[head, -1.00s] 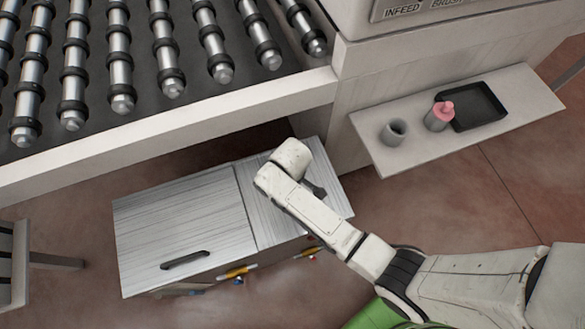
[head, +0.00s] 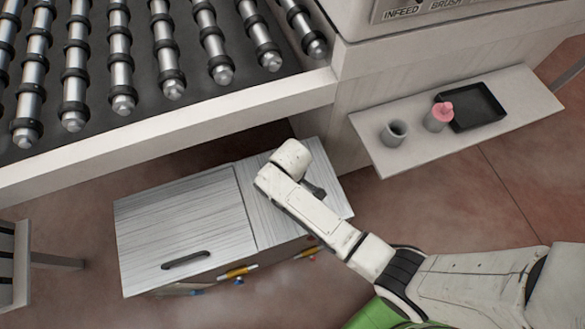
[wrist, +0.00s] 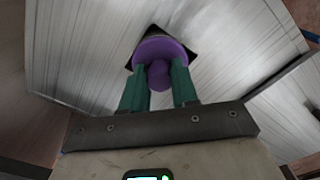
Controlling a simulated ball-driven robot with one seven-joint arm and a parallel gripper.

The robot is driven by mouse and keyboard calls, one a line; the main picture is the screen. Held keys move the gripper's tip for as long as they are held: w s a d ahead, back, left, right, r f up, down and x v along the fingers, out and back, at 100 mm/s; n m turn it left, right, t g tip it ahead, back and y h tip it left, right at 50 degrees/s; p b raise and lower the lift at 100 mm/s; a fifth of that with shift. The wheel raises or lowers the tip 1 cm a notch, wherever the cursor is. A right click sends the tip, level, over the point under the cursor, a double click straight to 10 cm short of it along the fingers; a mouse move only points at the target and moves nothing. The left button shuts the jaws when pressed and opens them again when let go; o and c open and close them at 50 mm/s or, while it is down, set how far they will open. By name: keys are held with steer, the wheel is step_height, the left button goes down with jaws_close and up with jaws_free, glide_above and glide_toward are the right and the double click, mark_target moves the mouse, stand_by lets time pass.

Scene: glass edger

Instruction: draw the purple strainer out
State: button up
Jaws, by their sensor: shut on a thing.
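The purple strainer (wrist: 162,48) shows in the wrist view as a round purple rim with a knob-like handle toward me. It sits at a dark square opening (wrist: 186,49) in the grooved metal lid (wrist: 90,45). My gripper (wrist: 160,82) has its two green fingers shut on the strainer's handle. How far the strainer sits inside the opening I cannot tell. In the head view my arm covers the strainer, and my fingers are hidden above the right part of the metal-topped tank (head: 246,210).
A black handle (head: 186,260) is on the tank's left lid. The roller conveyor (head: 150,150) overhangs behind it. A shelf (head: 400,160) at right holds a grey cup (head: 394,133), a pink-topped bottle (head: 438,116) and a black tray (head: 476,107). A slatted stool (head: 8,262) is at left.

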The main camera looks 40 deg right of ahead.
steer(key=shift+r+p, duration=0.7)
steer(key=shift+p, duration=0.15)
jaws_close()
steer(key=shift+r+p, duration=2.55)
steer(key=shift+p, duration=0.1)
steer(key=shift+r+p, duration=0.6)
steer(key=shift+r, duration=0.45)
steer(key=shift+r, duration=2)
